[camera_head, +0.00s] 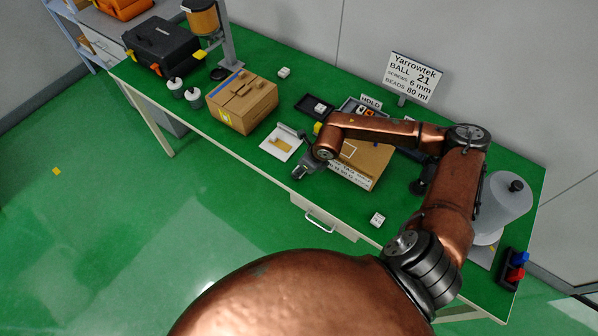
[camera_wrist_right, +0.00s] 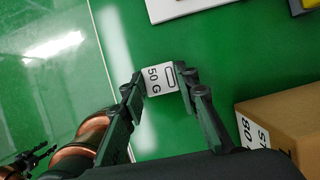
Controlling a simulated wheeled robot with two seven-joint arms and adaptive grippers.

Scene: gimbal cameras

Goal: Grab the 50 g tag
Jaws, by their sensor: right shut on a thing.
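In the right wrist view, the 50 g tag (camera_wrist_right: 160,80), a small white block with "50 G" printed on its top, is between the two dark fingers of my right gripper (camera_wrist_right: 160,84). The fingers touch it from both sides, so the gripper is shut on it. In the head view, my right gripper (camera_head: 300,172) is at the table's front edge, left of the cardboard box under my arm. I cannot make out the tag clearly there.
The green table (camera_head: 335,208) has free room along its front. A white plate (camera_head: 282,143) lies just behind the gripper. Cardboard boxes (camera_head: 242,102) (camera_head: 362,165) stand to either side. Another small white block (camera_head: 377,219) lies nearer the right front. A drawer handle (camera_head: 320,220) sticks out below.

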